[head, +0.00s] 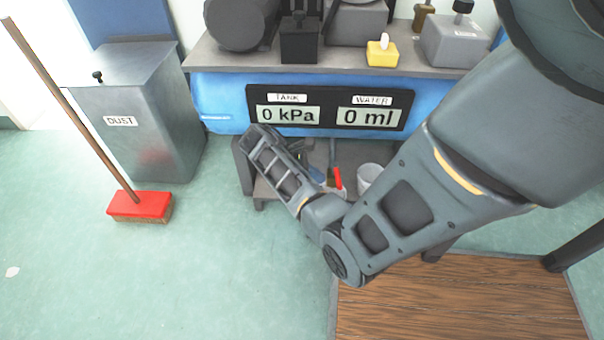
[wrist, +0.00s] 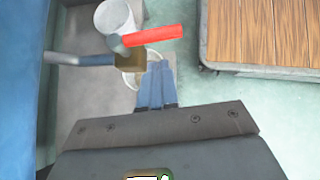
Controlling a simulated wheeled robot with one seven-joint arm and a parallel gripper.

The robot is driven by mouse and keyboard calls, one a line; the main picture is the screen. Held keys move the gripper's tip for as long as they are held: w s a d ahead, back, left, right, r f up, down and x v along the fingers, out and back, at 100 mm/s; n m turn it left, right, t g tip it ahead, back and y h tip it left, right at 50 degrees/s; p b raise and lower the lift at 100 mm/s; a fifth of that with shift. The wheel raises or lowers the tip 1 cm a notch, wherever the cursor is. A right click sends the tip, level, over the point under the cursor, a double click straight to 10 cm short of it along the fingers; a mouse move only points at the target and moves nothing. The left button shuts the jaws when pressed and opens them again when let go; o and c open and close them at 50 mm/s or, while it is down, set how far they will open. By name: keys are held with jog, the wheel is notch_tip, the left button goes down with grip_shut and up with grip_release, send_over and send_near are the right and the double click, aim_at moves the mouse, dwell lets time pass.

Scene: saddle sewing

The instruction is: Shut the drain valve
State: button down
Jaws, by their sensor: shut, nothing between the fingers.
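The drain valve has a red lever (head: 337,178) and shows below the blue tank in the head view. In the wrist view the red lever (wrist: 152,36) points right from a dark hub, roughly along the line of the pipe. Its brass-coloured body (wrist: 129,59) sits at the end of a grey-blue pipe (wrist: 80,60). My gripper (wrist: 155,68) is shut and empty, its blue fingers just below the lever and beside the valve body in the picture. I cannot tell whether they touch the valve. In the head view my gripper (head: 316,173) is partly hidden by my arm.
A white bucket (head: 368,176) stands near the valve; a round pale container (wrist: 127,80) lies beneath it. The blue tank (head: 220,95) carries a display reading 0 kPa and 0 ml. A wooden platform (head: 460,300), dust bin (head: 150,110) and broom (head: 140,205) stand around.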

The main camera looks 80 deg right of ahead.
aim_at(337, 179)
jog(key=shift+s+d+f+b, duration=0.15)
jog(key=shift+s+b, duration=0.05)
jog(key=shift+s, duration=0.55)
jog(key=shift+s+d+f+b, duration=0.1)
jog(key=shift+s+d+b, duration=0.05)
jog(key=shift+s, duration=0.55)
jog(key=shift+r+p, duration=0.15)
jog(key=shift+p, duration=0.2)
jog(key=shift+s+a+n+h+p, duration=0.1)
jog(key=shift+s+n+h+p, duration=0.1)
jog(key=shift+n+h+p, duration=0.55)
